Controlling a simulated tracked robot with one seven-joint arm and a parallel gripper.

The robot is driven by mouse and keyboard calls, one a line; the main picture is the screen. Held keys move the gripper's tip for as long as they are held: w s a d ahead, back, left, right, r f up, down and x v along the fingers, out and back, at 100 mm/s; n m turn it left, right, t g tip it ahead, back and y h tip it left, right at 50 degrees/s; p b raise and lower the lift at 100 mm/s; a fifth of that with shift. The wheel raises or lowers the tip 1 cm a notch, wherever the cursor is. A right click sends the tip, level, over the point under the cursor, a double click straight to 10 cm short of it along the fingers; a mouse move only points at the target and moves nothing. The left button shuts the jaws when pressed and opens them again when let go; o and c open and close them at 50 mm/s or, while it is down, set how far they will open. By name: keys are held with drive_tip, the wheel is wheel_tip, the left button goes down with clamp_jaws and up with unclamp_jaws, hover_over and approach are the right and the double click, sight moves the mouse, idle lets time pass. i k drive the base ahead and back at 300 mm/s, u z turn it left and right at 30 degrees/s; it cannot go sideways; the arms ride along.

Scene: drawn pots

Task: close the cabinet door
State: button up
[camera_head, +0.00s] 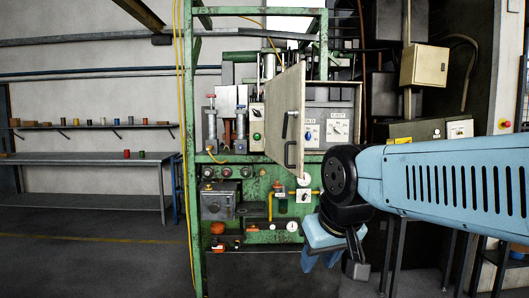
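The cabinet door (286,120) is a beige-grey panel with a dark handle on its face. It stands swung open, out from the green-framed cabinet (331,98), whose inside with switches and labels shows to the right of the door. My blue arm reaches in from the right edge. My gripper (335,262) hangs at the lower middle, below and to the right of the door and apart from it. Its fingers are small and partly hidden, so I cannot tell whether they are open.
A green frame post (188,150) with yellow cables stands left of the cabinet. A panel of valves and knobs (225,200) lies below the door. A grey bench (90,158) and a shelf with small items stand at the left. The floor at the lower left is clear.

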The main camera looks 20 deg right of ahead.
sight(285, 91)
drive_tip(key=u, duration=0.1)
drive_tip(key=i, duration=1)
drive_tip(key=z, duration=0.05)
